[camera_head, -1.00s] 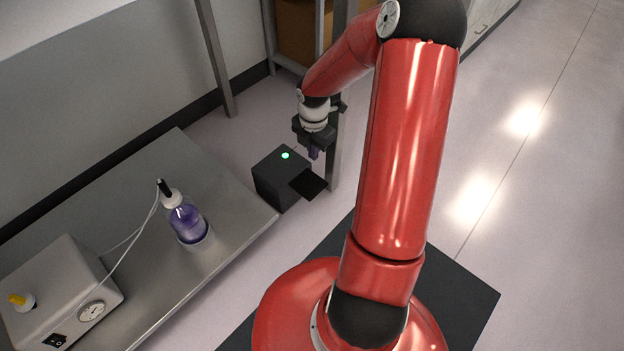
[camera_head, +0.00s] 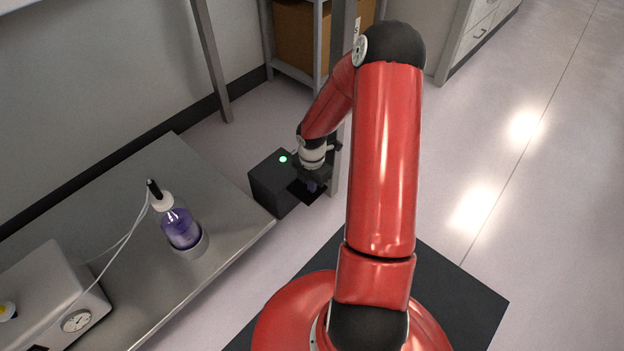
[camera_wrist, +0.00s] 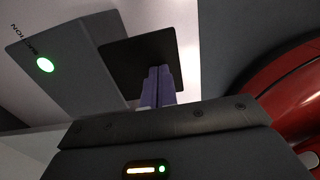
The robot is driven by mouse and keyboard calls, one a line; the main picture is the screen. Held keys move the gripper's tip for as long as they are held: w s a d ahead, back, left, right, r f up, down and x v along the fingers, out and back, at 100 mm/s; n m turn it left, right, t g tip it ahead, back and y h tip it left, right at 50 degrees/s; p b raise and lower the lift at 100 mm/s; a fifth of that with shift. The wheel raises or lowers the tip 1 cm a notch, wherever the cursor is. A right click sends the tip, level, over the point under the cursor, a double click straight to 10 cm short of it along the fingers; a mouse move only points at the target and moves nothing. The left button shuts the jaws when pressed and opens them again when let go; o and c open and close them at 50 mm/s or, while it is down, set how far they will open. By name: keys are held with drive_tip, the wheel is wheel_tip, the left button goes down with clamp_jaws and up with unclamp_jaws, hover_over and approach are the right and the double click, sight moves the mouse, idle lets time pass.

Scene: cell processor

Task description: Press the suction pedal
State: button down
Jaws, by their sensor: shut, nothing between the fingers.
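The suction pedal is a dark box (camera_head: 272,186) on the floor with a lit green light on top and a flat black pedal plate (camera_head: 297,190) on its right side. In the wrist view the box (camera_wrist: 66,66) shows lettering beside its green light, and the plate (camera_wrist: 128,62) lies beyond my fingertips. My gripper (camera_head: 313,187) is shut and empty, pointing down over the plate. Its purple fingers (camera_wrist: 158,86) are together in the wrist view and overlap the plate. I cannot tell whether the fingertips touch it.
A metal bench (camera_head: 120,190) at left holds a bottle of purple liquid (camera_head: 181,228) and a grey pump box with a gauge (camera_head: 45,297). A metal post (camera_head: 336,150) of a shelf stands just behind my gripper. The floor at right is clear.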

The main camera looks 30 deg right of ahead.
sight(315, 193)
drive_tip(key=shift+f, duration=0.1)
drive_tip(key=shift+s+d+f+p, duration=0.1)
drive_tip(key=shift+s+f+p, duration=0.15)
drive_tip(key=shift+f+p, duration=0.25)
drive_tip(key=shift+s+f+p, duration=0.2)
drive_tip(key=shift+f+p, duration=0.1)
drive_tip(key=shift+f, duration=0.4)
drive_tip(key=shift+s+f, duration=0.1)
drive_tip(key=shift+f, duration=0.45)
drive_tip(key=shift+d, duration=0.1)
drive_tip(key=shift+s, duration=0.1)
